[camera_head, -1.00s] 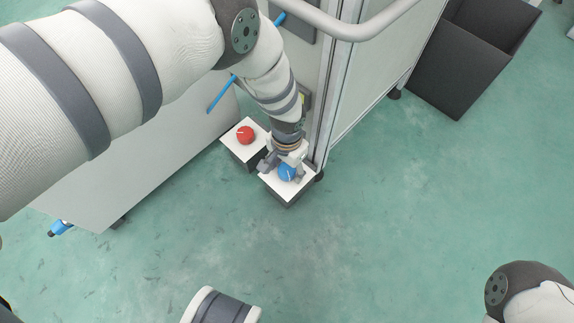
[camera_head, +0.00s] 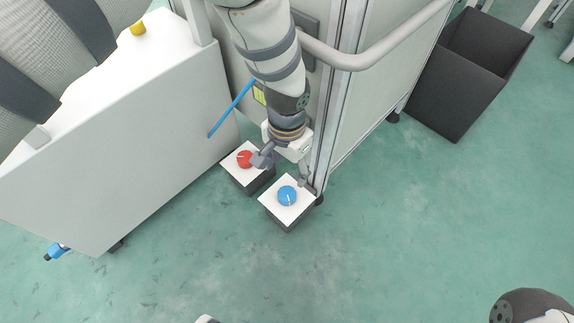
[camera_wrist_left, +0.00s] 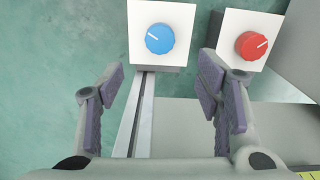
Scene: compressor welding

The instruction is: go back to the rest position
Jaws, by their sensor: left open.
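My left gripper (camera_head: 283,168) is open and empty in the head view, above and behind the two knob boxes. The blue knob (camera_head: 287,196) sits on a white-topped box (camera_head: 271,207), apart from the fingers. The red knob (camera_head: 245,159) sits on a second white-topped box (camera_head: 233,149) to the left, with one finger partly overlapping it in the picture. In the left wrist view the open fingers (camera_wrist_left: 161,100) show with nothing between them but a metal rail. The blue knob (camera_wrist_left: 160,38) and red knob (camera_wrist_left: 251,45) lie beyond them.
A framed cabinet with a curved grey handrail (camera_head: 390,48) stands right behind the left gripper. A white panelled unit (camera_head: 130,150) is on the left. A black open bin (camera_head: 455,95) stands at the right. The green floor (camera_head: 400,230) in front is clear.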

